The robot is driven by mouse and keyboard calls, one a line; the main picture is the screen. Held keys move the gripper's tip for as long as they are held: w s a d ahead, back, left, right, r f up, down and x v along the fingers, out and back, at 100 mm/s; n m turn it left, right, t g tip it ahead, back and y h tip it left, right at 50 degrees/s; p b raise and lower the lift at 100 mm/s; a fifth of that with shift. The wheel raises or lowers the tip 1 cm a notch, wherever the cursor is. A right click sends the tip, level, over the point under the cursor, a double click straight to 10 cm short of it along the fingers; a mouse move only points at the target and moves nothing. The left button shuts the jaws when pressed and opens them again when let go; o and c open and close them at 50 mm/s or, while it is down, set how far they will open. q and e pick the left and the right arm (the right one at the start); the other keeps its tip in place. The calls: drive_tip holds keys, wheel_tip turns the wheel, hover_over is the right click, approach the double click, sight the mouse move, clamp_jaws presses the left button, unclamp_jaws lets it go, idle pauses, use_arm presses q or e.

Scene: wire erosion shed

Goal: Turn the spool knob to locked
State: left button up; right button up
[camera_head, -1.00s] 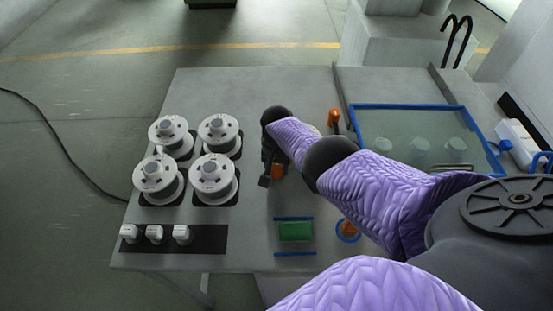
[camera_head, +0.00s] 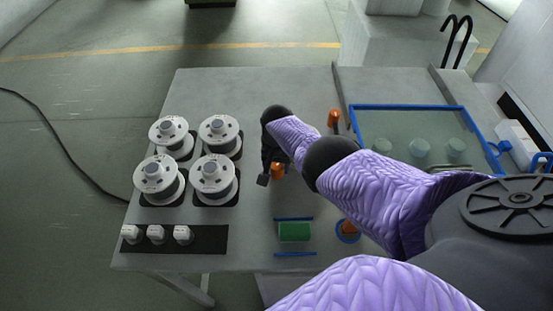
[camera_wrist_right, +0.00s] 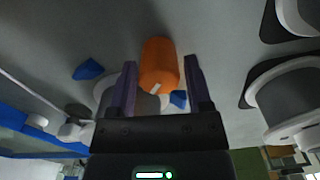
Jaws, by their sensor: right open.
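An orange knob (camera_head: 277,171) stands on the grey table to the right of the spools. In the right wrist view the orange knob (camera_wrist_right: 158,65) has a white mark near its end. My right gripper (camera_head: 268,168) is over it, largely covered by my arm in the head view. In the right wrist view my right gripper (camera_wrist_right: 161,78) is open, with one finger on each side of the knob. I cannot tell whether either finger touches it. My left gripper is out of view.
Several white spools (camera_head: 219,129) stand at the left. White blocks (camera_head: 157,234) sit on a dark strip in front. A green block (camera_head: 294,231) lies between blue bars. Other orange pieces (camera_head: 334,118) and a blue-rimmed glass tray (camera_head: 401,106) are to the right.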

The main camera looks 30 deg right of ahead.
wheel_tip(320, 180, up, 9)
drive_tip(key=p, duration=0.6)
drive_tip(key=shift+f, duration=0.1)
drive_tip(key=shift+r+p, duration=0.45)
drive_tip(key=shift+f, duration=0.1)
